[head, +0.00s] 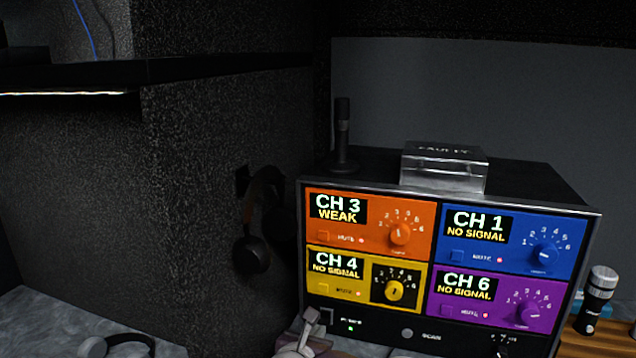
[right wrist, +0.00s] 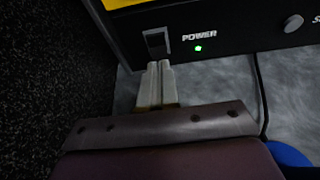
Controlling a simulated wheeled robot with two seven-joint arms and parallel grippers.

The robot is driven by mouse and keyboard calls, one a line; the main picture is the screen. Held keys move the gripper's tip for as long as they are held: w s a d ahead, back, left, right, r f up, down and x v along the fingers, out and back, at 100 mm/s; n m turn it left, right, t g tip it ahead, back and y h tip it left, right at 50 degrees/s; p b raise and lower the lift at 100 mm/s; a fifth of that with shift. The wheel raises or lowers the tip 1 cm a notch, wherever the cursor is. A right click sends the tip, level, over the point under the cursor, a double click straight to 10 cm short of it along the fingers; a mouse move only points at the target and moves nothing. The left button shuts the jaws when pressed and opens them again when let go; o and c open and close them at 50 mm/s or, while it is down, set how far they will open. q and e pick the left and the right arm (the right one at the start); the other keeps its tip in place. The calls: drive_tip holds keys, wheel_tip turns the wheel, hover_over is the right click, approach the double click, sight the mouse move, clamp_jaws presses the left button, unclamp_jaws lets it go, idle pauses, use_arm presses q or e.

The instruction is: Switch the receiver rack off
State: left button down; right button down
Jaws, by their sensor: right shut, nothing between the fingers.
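The receiver rack (head: 378,325) is a black box with orange, blue, yellow and purple channel panels on its front. Its power switch (right wrist: 156,41) is a dark rocker at the lower left of the front, beside the word POWER. A green light (right wrist: 198,48) is lit next to it, and the light also shows in the head view (head: 351,328). My right gripper (right wrist: 160,66) is shut and empty, its fingertips just below the switch; whether they touch it I cannot tell. The right gripper also shows in the head view (head: 311,318). My left gripper is not in view.
A clear-topped box (head: 443,168) and a dark microphone (head: 342,135) stand on the rack. Headphones (head: 257,230) hang on the wall to its left. White headphones (head: 118,344) lie on the grey table at lower left.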

sight(325, 323)
drive_tip(key=shift+b+x, duration=0.6)
drive_tip(key=shift+x, duration=1)
idle(1.1)
drive_tip(key=shift+r, duration=0.1)
drive_tip(key=shift+s+a+r, duration=0.2)
drive_tip(key=shift+s, duration=0.3)
drive_tip(key=shift+p+v, duration=0.75)
drive_tip(key=shift+v, duration=2.1)
